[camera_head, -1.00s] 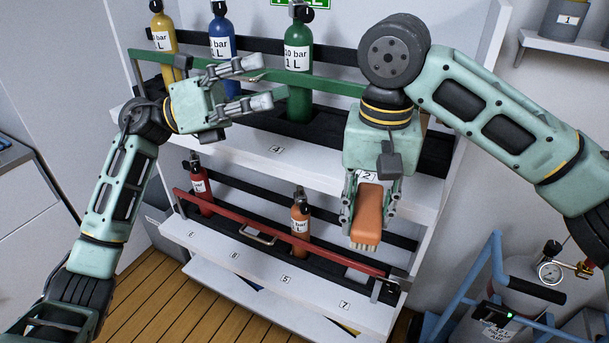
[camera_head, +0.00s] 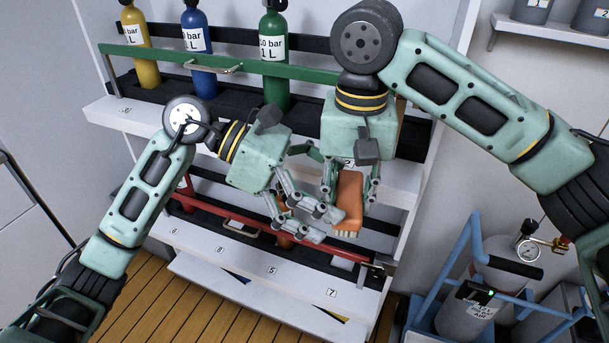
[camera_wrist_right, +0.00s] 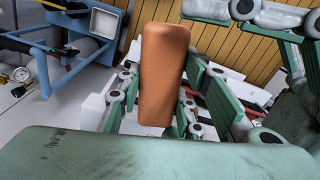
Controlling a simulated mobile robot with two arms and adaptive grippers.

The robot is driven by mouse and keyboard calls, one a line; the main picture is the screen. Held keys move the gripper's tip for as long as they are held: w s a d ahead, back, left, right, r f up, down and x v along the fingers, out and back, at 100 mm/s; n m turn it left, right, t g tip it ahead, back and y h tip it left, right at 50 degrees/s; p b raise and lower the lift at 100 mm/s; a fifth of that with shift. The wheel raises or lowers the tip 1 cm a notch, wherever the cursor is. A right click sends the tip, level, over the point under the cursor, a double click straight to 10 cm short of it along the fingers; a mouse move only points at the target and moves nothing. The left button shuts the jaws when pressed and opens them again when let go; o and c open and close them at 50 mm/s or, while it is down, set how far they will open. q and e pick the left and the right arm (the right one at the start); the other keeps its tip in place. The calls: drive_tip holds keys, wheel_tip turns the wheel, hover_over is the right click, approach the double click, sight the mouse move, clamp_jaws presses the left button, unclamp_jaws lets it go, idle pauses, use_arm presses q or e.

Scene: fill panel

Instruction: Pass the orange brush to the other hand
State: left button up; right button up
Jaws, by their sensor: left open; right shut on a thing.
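The orange brush (camera_head: 349,200) hangs from my right gripper (camera_head: 351,188) in the head view, with its pale bristles at the lower end. The right gripper is shut on it. In the right wrist view the brush's orange back (camera_wrist_right: 163,72) shows between the fingers of the right gripper (camera_wrist_right: 160,110). My left gripper (camera_head: 325,215) is open, with its fingers pointing right and down. It is close to the left side of the brush. In the head view its fingers overlap the brush's left edge; I cannot tell whether they touch it.
A shelf panel (camera_head: 110,112) behind the grippers holds yellow (camera_head: 137,38), blue (camera_head: 196,45) and green (camera_head: 274,55) cylinders. A lower red rail (camera_head: 315,246) runs below the hands. A blue-framed cart (camera_head: 470,235) with a grey cylinder and gauge stands at the right.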

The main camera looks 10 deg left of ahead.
sight(352, 202)
use_arm(q)
drive_tip(key=shift+x, duration=1.7)
drive_tip(key=shift+c, duration=0.5)
drive_tip(key=shift+s, duration=0.1)
drive_tip(key=c, duration=0.8)
use_arm(e)
drive_tip(key=o, duration=1.2)
drive_tip(key=shift+o, duration=0.2)
